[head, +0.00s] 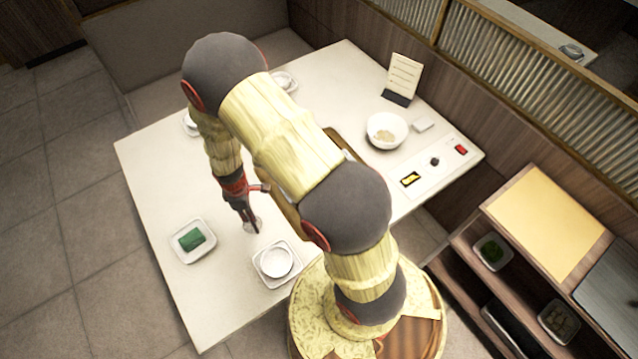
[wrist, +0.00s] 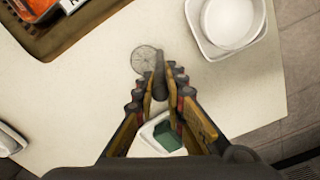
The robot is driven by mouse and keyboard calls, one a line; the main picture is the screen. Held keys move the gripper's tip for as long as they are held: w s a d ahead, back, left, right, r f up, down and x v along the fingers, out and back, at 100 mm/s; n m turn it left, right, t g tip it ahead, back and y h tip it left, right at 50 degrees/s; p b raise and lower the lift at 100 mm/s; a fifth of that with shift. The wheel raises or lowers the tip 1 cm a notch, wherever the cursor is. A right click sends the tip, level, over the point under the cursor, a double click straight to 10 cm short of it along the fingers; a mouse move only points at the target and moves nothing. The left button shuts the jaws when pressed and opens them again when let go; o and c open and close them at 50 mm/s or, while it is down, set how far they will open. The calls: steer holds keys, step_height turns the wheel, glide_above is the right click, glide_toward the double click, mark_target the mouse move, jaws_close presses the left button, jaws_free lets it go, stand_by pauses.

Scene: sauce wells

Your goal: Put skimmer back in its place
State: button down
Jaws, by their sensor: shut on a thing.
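The skimmer shows in the wrist view as a round wire-mesh head (wrist: 146,60) with a dark handle. My gripper (wrist: 160,80) is shut on the handle, and the mesh head sticks out beyond the fingertips. In the head view my gripper (head: 252,222) points down over the near left part of the white table (head: 160,185), between a green item's dish and a white bowl. The mesh head (head: 254,227) shows faintly beside the fingertips there. I cannot tell its exact height above the table. No holder for the skimmer can be made out clearly.
A green item (head: 192,239) lies on a white dish left of my gripper. A white bowl (head: 276,262) on a square plate stands close at right. A brown-edged tray (wrist: 75,35) lies partly behind my arm. A larger bowl (head: 386,130) and card stand (head: 402,80) are farther back.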

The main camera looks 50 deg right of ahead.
steer(key=c, duration=1.8)
jaws_free()
steer(key=shift+o, duration=0.3)
steer(key=o, duration=0.8)
steer(key=shift+c, duration=0.2)
steer(key=shift+r, duration=0.1)
steer(key=shift+r+p, duration=3.3)
steer(key=shift+r, duration=2.1)
